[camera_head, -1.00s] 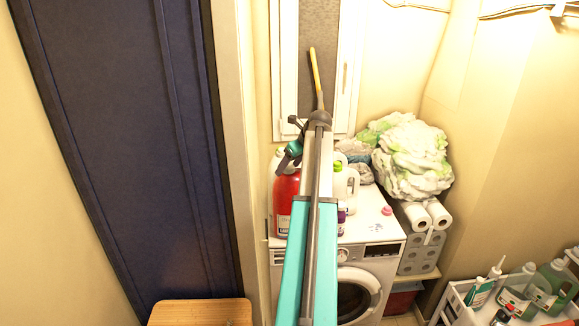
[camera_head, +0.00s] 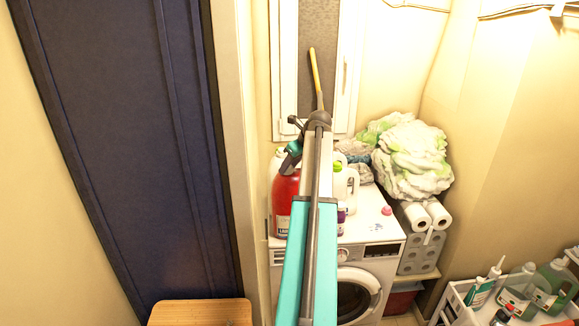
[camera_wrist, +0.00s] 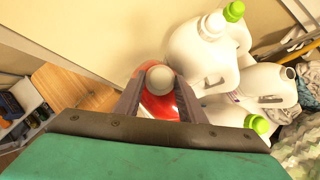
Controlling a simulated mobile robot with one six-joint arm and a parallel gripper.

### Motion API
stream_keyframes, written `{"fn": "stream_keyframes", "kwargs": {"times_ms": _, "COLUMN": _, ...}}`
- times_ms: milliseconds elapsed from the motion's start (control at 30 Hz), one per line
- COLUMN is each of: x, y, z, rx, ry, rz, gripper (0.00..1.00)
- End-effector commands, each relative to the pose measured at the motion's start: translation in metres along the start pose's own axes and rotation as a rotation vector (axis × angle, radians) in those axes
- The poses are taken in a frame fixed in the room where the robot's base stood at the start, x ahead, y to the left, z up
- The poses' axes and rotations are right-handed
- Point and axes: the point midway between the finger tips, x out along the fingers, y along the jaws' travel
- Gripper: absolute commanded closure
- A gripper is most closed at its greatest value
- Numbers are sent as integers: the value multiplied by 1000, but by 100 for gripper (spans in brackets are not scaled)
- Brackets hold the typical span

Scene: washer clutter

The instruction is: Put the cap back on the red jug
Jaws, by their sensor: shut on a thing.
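The red jug (camera_head: 285,203) stands on the left of the washing machine top, partly hidden behind my arm. My gripper (camera_head: 287,163) is over the top of the jug. In the wrist view, a round whitish cap (camera_wrist: 160,77) sits between the two fingers of my gripper (camera_wrist: 160,85), which are shut on it. The red jug (camera_wrist: 158,106) shows directly beneath and around the cap. I cannot tell whether the cap is seated on the jug's neck or held just above it.
White jugs (camera_wrist: 205,55), some with green caps, stand close to the right of my gripper. A small pink cap (camera_head: 386,210) lies on the washing machine (camera_head: 367,228). A laundry pile (camera_head: 412,160) and paper rolls (camera_head: 427,215) are at the right. A wall is close on the left.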

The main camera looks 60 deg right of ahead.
Motion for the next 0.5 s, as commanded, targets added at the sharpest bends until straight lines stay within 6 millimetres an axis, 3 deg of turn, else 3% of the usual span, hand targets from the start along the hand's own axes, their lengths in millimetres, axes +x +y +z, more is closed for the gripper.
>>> {"fn": "stream_keyframes", "kwargs": {"times_ms": 500, "x": 2, "y": 4, "z": -2, "rx": 186, "ry": 4, "rz": -116, "gripper": 87}}
